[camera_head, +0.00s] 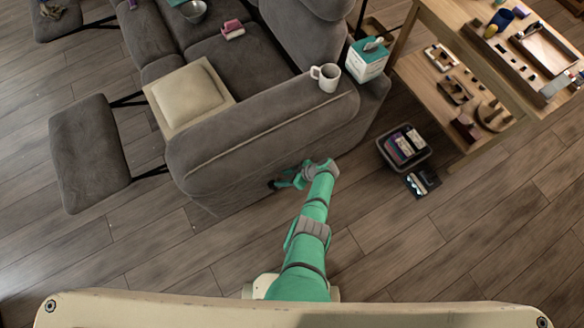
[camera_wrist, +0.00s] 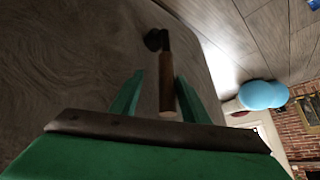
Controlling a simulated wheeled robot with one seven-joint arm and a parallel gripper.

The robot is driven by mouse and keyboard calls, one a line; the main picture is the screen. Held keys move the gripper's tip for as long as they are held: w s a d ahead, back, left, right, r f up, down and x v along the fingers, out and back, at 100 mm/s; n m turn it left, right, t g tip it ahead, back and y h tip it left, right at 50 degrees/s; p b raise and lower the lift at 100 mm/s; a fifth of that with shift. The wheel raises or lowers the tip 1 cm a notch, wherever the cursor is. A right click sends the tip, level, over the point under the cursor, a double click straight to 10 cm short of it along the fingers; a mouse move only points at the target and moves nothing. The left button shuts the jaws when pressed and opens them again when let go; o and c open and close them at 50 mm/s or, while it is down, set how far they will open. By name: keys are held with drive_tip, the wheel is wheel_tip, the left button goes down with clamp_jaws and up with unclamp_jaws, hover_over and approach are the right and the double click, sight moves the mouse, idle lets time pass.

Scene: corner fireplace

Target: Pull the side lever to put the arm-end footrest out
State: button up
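The grey sofa's near arm (camera_head: 265,135) has its outer side facing my gripper (camera_head: 284,183). In the wrist view the side lever (camera_wrist: 165,75) has a brown handle and a dark round pivot (camera_wrist: 153,39). The handle lies between the two fingers of my gripper (camera_wrist: 157,95), with a gap at the left finger; contact at the right finger is unclear. The gripper is open. In the head view the lever is mostly hidden by the gripper.
A wooden shelf table (camera_head: 440,100) and a dark bin (camera_head: 404,149) stand right. Floor left of my arm is clear.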

drive_tip(key=v, duration=0.9)
drive_tip(key=shift+d+r, duration=0.3)
drive_tip(key=shift+s, duration=0.1)
